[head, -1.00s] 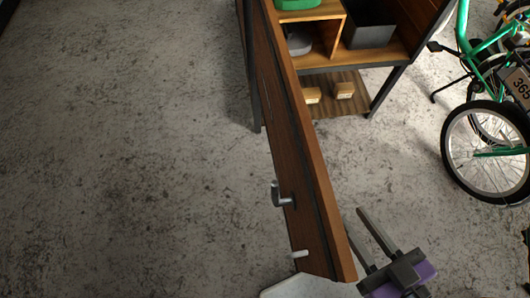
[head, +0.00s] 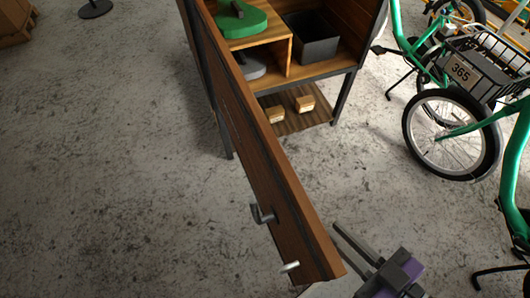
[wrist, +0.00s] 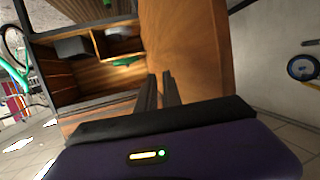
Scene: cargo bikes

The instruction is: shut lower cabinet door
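The wooden cabinet door (head: 268,165) stands wide open, swung toward me from the cabinet (head: 345,78). It has a metal handle (head: 262,214) on its left face and a short pale metal piece (head: 290,267) near its free end. My gripper (head: 338,232) is to the right of the door, on its inner side, near the free end. Its fingers are slightly apart with nothing between them. In the wrist view the fingertips (wrist: 158,76) point toward the brown door panel (wrist: 187,45). I cannot tell whether they touch it.
The cabinet holds a green item (head: 240,20) and a dark bin (head: 310,38); small wooden blocks (head: 305,103) lie on its low shelf. Green cargo bikes (head: 450,135) stand at the right. The concrete floor left of the door is clear.

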